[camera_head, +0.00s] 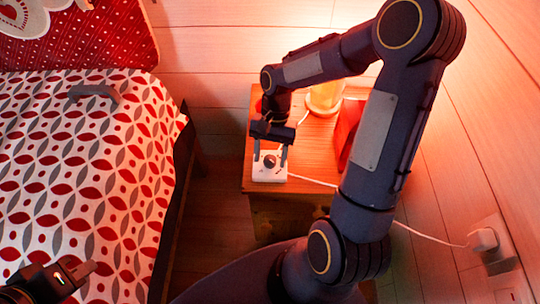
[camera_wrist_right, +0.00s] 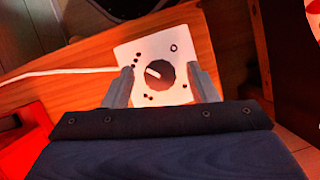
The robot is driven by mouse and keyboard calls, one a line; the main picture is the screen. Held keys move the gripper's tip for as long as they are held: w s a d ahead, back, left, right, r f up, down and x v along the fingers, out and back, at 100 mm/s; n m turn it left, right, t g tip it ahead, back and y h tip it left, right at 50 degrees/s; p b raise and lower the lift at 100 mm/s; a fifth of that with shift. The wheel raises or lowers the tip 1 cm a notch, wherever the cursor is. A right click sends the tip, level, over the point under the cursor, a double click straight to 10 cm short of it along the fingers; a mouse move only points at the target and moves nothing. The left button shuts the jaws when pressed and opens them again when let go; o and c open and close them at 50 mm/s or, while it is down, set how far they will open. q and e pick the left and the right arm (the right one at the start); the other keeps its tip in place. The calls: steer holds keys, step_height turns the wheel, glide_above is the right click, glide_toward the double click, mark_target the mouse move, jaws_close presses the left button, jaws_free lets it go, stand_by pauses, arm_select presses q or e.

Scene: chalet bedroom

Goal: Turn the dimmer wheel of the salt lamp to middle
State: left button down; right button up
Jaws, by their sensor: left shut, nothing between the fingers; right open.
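The dimmer is a white box (camera_head: 267,176) on the front edge of the wooden nightstand (camera_head: 318,140), with a dark round wheel (camera_wrist_right: 160,75) on top. In the right wrist view, the wheel's white pointer line is on its left side, angled slightly up; dark dots and a small ring mark the box. My right gripper (camera_head: 270,152) is open above the box, its fingers on either side of the wheel, seemingly not touching it. The glowing salt lamp (camera_head: 325,97) stands behind, partly hidden by my arm. My left gripper (camera_head: 86,270) is shut and empty at bottom left.
A white cord (camera_wrist_right: 60,73) runs from the dimmer to a plug (camera_head: 482,239) in the wall. A red object (camera_head: 347,128) stands on the nightstand, partly behind my right arm. The bed (camera_head: 90,165) fills the left, with a grey handle-like object (camera_head: 93,92) on it.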

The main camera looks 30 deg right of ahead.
steer(key=c, duration=1)
